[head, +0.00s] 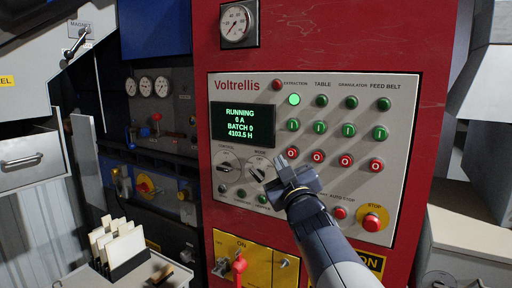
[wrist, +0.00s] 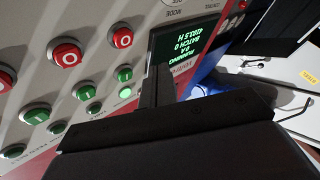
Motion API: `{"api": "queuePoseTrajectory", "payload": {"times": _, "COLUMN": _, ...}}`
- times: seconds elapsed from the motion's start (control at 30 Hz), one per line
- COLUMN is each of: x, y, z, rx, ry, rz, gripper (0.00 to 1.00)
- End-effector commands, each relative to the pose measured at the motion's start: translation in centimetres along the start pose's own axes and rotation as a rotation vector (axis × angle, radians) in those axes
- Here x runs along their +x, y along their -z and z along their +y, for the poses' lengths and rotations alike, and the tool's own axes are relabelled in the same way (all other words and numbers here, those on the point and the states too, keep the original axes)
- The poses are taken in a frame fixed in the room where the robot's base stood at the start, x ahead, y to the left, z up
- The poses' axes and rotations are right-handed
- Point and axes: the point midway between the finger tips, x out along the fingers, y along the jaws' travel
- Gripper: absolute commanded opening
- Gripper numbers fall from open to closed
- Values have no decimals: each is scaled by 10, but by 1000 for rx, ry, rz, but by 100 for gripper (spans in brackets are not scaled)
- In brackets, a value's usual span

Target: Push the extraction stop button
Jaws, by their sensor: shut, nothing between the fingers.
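The extraction stop button (head: 292,153) is a red round button marked O, leftmost in the row of red buttons under the EXTRACTION label. In the wrist view it is the red button (wrist: 121,37) left of my fingers. My gripper (head: 281,162) is shut and empty, in front of the panel, its tips just below and left of that button in the head view.
The green extraction start button (head: 292,125) sits above, and the extraction lamp (head: 294,99) is lit. The display (head: 242,123) reads RUNNING, 0 A. The table stop button (head: 317,156) is close by on the right. Knobs (head: 226,167) lie left; a big red STOP button (head: 372,222) is lower right.

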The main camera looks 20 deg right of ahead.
Motion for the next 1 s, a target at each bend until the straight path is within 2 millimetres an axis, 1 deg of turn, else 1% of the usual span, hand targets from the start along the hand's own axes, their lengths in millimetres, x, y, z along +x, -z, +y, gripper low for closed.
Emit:
{"api": "queuePoseTrajectory", "payload": {"times": 0.03, "x": 6, "y": -2, "z": 6, "rx": 0, "ry": -1, "rz": -4, "gripper": 0}}
{"api": "queuePoseTrajectory", "payload": {"times": 0.1, "x": 12, "y": -8, "z": 10, "rx": 0, "ry": -1, "rz": -5, "gripper": 0}}
{"api": "queuePoseTrajectory", "payload": {"times": 0.33, "x": 26, "y": -19, "z": 19, "rx": 0, "ry": 0, "rz": -1, "gripper": 0}}
{"api": "queuePoseTrajectory", "payload": {"times": 0.5, "x": 29, "y": -22, "z": 21, "rx": 0, "ry": 2, "rz": 0, "gripper": 0}}
{"api": "queuePoseTrajectory", "payload": {"times": 1.0, "x": 29, "y": -22, "z": 20, "rx": 1, "ry": 2, "rz": 0, "gripper": 0}}
